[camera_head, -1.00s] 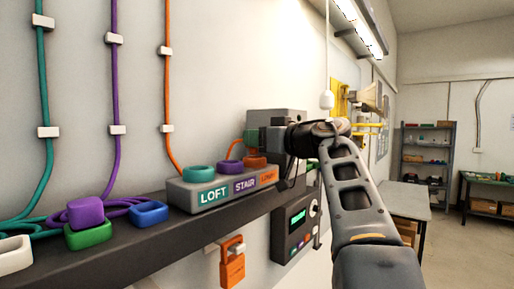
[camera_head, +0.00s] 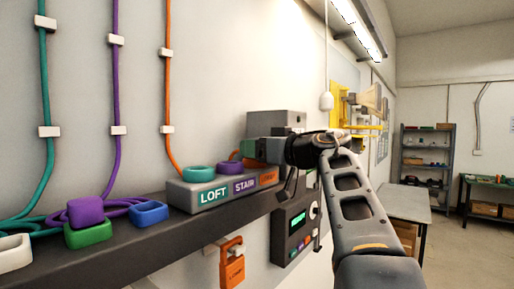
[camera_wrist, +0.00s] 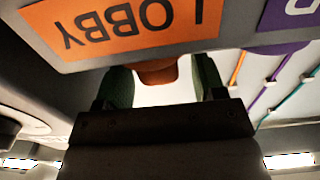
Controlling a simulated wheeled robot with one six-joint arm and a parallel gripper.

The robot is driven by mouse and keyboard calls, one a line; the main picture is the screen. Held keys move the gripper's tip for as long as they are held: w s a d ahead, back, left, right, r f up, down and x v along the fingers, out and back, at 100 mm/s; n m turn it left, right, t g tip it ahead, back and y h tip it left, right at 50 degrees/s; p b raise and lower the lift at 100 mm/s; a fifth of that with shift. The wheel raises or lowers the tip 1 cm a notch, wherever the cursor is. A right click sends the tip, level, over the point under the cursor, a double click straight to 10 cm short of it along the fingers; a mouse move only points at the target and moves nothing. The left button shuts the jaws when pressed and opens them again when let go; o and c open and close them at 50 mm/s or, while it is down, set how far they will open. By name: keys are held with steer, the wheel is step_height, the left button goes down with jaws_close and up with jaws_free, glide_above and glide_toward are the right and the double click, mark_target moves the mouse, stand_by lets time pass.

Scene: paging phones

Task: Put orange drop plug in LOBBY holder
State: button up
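The LOBBY holder (camera_head: 268,176) is the orange-labelled right end of a grey holder block on the shelf. My gripper (camera_head: 262,152) is right over it in the head view. In the wrist view, the LOBBY label (camera_wrist: 130,25) is upside down and close. Two green fingers (camera_wrist: 163,85) stand apart behind the block's edge. The orange drop plug (camera_wrist: 157,72) shows partly between them, at the LOBBY position. Its upper part is hidden by the block. White wall shows beside and below it; I cannot tell whether the fingers press on it.
A teal plug sits at LOFT (camera_head: 199,173), and a purple one at STAIR, partly hidden. Purple (camera_head: 85,211), green (camera_head: 88,234), blue (camera_head: 149,213) and white (camera_head: 15,252) pieces lie on the shelf's left. An orange tag (camera_head: 232,264) hangs below. A grey box (camera_head: 276,121) stands behind my gripper.

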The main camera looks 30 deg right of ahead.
steer(key=shift+r, duration=0.1)
steer(key=shift+r, duration=0.35)
steer(key=b+v, duration=0.2)
steer(key=v, duration=1)
steer(key=shift+f, duration=0.15)
stand_by(0.6)
